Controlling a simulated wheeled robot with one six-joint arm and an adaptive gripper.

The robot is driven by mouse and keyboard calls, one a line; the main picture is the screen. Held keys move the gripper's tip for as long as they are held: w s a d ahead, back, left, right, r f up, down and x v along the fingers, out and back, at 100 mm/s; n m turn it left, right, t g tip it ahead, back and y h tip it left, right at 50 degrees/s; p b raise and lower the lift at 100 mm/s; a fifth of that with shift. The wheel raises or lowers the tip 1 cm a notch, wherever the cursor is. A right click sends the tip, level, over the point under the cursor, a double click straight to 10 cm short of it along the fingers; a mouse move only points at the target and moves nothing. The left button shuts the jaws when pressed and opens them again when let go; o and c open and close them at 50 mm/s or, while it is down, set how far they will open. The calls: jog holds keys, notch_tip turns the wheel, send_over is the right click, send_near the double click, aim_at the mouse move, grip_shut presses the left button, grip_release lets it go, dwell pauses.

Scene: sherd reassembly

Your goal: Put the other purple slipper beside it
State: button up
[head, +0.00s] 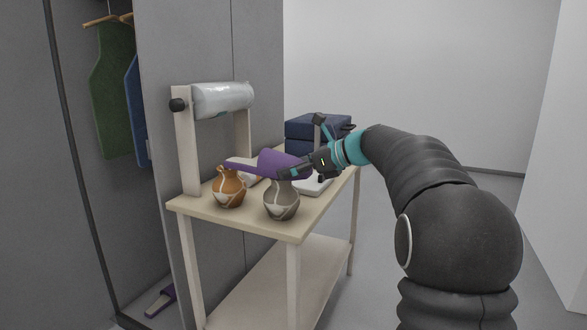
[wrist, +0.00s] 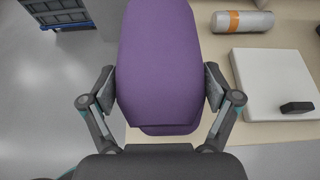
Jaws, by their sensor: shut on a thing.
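A purple slipper (head: 285,163) is in my gripper (head: 300,171), held above the wooden table, behind and over the grey jug in the head view. In the wrist view the slipper (wrist: 160,60) fills the middle, sole or upper side not clear, with the two fingers of my gripper (wrist: 159,88) pressed on its left and right sides. The other purple slipper (head: 160,299) lies on the wardrobe floor at the lower left of the head view. It is small there and its exact shape is hard to tell.
An orange-brown jug (head: 229,188) and a grey jug (head: 281,201) stand on the table (head: 245,220). Behind are a plastic roll on a stand (head: 222,100) and dark blue boxes (head: 318,128). A white flat device (wrist: 275,75) lies right of the slipper. Garments (head: 112,90) hang in the wardrobe.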

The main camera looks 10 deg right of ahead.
jog(key=shift+f, duration=0.5)
jog(key=o, duration=0.9)
jog(key=shift+o, duration=0.2)
jog(key=shift+r, duration=0.1)
jog(key=shift+r, duration=0.3)
jog(key=v, duration=1.2)
jog(key=shift+r+p, duration=0.25)
jog(key=shift+p, duration=0.15)
